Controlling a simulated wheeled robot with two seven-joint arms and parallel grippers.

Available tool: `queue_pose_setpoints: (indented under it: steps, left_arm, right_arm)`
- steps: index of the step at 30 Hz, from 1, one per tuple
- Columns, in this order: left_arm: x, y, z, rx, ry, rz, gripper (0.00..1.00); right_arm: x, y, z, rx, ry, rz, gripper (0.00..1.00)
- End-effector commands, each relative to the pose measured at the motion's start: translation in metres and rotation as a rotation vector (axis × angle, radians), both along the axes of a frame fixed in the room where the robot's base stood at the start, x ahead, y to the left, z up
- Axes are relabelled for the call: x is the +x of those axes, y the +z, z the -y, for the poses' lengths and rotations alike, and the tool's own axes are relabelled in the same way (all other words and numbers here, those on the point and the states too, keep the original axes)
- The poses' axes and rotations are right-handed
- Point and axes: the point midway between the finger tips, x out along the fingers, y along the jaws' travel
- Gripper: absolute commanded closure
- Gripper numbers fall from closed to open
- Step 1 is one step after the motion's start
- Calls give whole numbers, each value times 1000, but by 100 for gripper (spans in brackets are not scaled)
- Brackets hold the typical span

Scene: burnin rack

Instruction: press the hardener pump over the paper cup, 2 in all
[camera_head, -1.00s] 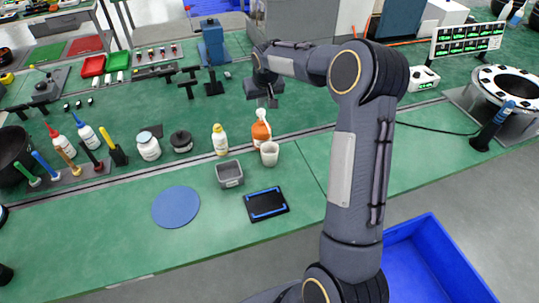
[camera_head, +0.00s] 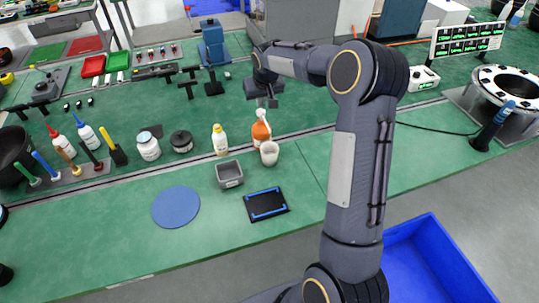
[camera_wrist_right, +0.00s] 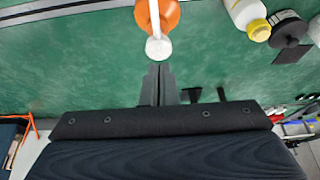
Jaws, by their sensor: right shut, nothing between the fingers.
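The hardener bottle (camera_head: 261,134) is orange with a white pump on top and stands upright on the green bench. It also shows in the right wrist view (camera_wrist_right: 171,17), with its white pump head (camera_wrist_right: 157,48) seen from above. The white paper cup (camera_head: 269,155) stands just in front of the bottle; I cannot make it out in the right wrist view. My right gripper (camera_head: 267,103) is shut and empty, its fingertips (camera_wrist_right: 158,70) close above the pump head. I cannot tell whether they touch it. My left gripper is not in view.
A yellow-capped white bottle (camera_head: 220,142) stands left of the hardener. A grey bin (camera_head: 229,173), a blue disc (camera_head: 176,207) and a black tray (camera_head: 267,204) lie nearer the front edge. A dark jar (camera_head: 181,142) and a white jar (camera_head: 148,147) stand further left.

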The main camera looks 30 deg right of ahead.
Motion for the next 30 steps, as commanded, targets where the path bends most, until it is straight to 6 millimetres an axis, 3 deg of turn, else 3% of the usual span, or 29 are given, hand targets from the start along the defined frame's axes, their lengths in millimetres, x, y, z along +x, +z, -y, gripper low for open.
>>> queue_pose_setpoints:
  steps: [10, 30]
  left_arm:
    - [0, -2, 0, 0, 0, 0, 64]
    - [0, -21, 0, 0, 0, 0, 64]
  right_arm:
    - [0, -3, 0, 0, 0, 0, 100]
    - [0, -27, 0, 0, 0, -2, 100]
